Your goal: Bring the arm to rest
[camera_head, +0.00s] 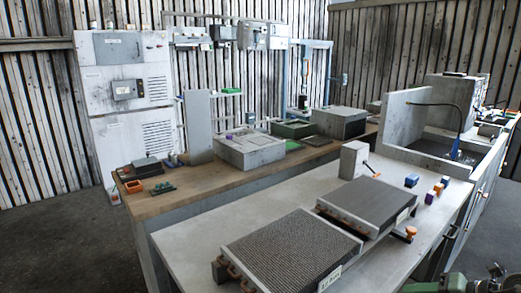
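Neither of my grippers can be made out in the head view, and no arm of mine is clearly visible. Two dark ribbed blocks with copper-coloured tube ends lie on the pale front table (190,240). The nearer ribbed block (290,250) is at the front middle, and the other ribbed block (367,206) is just behind it to the right. Blower housing parts cannot be identified with certainty.
A grey upright block (353,160) and small blue, orange and purple pieces (430,197) stand on the front table. Behind it is a wooden bench (215,185) with a grey box (250,150). A sink (440,150) is at right, a tall cabinet (125,90) at left.

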